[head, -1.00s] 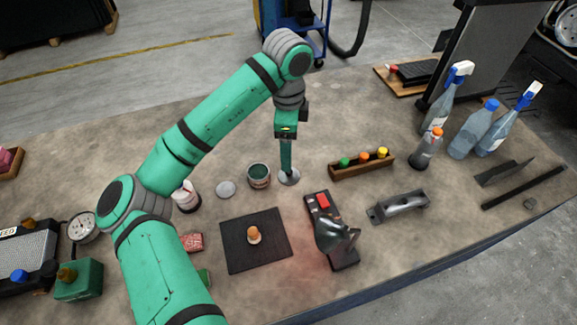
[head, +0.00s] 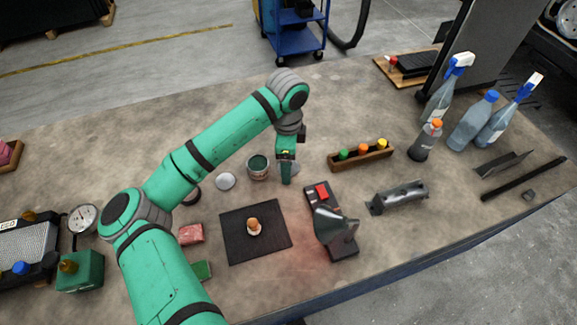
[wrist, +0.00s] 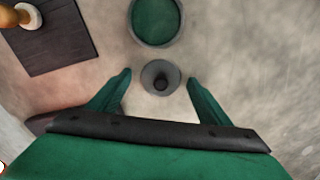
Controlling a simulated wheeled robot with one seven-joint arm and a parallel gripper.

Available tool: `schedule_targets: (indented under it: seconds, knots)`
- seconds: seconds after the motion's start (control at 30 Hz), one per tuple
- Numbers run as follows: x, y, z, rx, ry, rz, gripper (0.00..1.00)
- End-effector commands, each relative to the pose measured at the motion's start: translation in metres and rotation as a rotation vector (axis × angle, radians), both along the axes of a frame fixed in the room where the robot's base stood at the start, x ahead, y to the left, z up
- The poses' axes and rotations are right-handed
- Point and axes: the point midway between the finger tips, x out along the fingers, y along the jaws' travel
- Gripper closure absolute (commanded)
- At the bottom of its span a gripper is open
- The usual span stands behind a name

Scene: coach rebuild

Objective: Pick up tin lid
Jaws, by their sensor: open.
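The tin lid looks like a small grey disc with a dark knob in its middle (wrist: 152,73), lying flat on the bench. In the head view it is mostly hidden behind my gripper (head: 287,181), and only part of its grey rim (head: 296,167) shows. My gripper points down over it. In the wrist view its two green fingers are apart, one on each side of the knobbed disc, with gaps to both. Nothing is held. An open tin with dark green inside (head: 258,168) stands just left of my gripper and also shows in the wrist view (wrist: 156,20).
A plain pale disc (head: 225,181) lies left of the tin. A black mat with an orange-topped piece (head: 268,250) is in front. Bench behind my gripper is clear.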

Motion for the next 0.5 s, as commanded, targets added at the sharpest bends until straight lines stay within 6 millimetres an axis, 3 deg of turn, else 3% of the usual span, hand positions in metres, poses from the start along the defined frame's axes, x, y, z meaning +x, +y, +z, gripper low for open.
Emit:
schedule_targets:
  seconds: [0.1,0.13,0.3,0.5]
  knots:
    - [0.0000,-0.0013,0.0002,0.000,0.000,-0.002,0.28]
    - [0.0000,-0.0015,0.0002,0.000,0.000,-0.002,0.33]
    - [0.0000,-0.0019,0.0004,0.000,0.000,-0.003,0.71]
    - [0.0000,-0.0019,0.0005,0.000,0.001,-0.003,0.71]
